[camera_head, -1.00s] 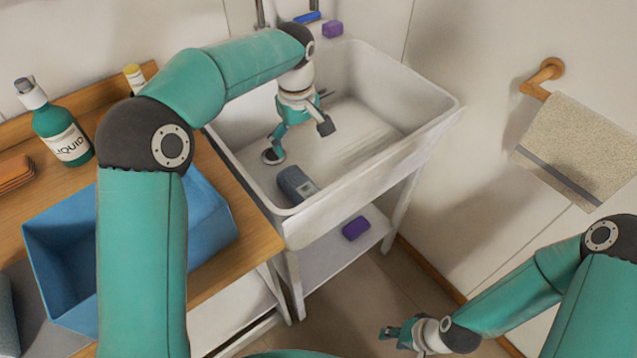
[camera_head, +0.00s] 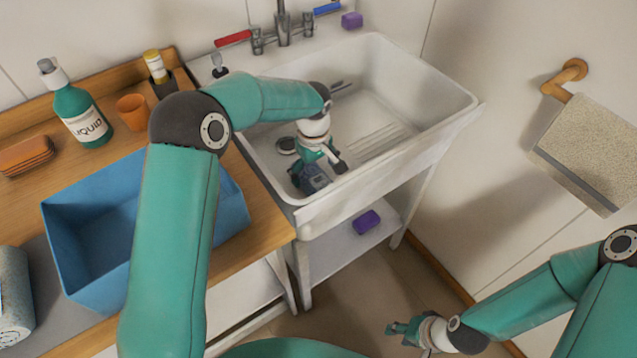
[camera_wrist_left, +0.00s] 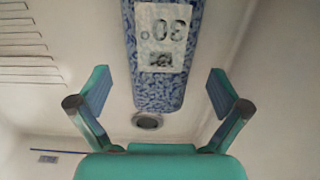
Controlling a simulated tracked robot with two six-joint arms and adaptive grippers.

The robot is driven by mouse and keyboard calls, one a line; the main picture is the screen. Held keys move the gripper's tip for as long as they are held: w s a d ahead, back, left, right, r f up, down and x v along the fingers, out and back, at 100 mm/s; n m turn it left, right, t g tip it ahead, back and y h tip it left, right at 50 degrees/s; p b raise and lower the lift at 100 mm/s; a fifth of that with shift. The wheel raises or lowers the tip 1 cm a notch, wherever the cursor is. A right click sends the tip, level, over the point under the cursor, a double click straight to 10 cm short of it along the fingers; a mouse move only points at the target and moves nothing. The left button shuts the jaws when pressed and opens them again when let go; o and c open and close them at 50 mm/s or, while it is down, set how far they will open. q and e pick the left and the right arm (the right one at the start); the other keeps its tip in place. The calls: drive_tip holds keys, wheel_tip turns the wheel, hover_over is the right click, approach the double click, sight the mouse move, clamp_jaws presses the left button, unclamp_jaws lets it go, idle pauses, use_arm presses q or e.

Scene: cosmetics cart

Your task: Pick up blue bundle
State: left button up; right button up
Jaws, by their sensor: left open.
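The blue bundle (camera_head: 314,177) lies on the floor of the white sink, near its front left corner. In the left wrist view it is a blue speckled roll (camera_wrist_left: 152,88) with a white label reading "30", and its upper end runs out of the picture. My left gripper (camera_head: 318,168) is in the sink over the bundle. Its fingers (camera_wrist_left: 158,92) are open, one on each side of the bundle, with gaps on both sides. In the head view the gripper partly hides the bundle. My right gripper (camera_head: 398,332) hangs low over the floor, away from the sink; its jaws are too small to judge.
The sink (camera_head: 440,92) has walls around the bundle and a drain (camera_wrist_left: 146,121) close by. A blue bin (camera_head: 85,225), a green bottle (camera_head: 80,115) and an orange cup (camera_head: 132,110) stand on the wooden counter. Purple sponges lie on the shelf (camera_head: 366,222) and sink rim (camera_head: 352,20).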

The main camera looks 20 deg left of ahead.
sight(315, 176)
use_arm(q)
wheel_tip(315, 176, down, 4)
drive_tip(key=shift+s+d, duration=0.15)
drive_tip(key=c, duration=1.5)
drive_tip(key=shift+o, duration=0.2)
drive_tip(key=shift+r, duration=0.2)
wheel_tip(315, 176, up, 20)
drive_tip(key=shift+f, duration=0.1)
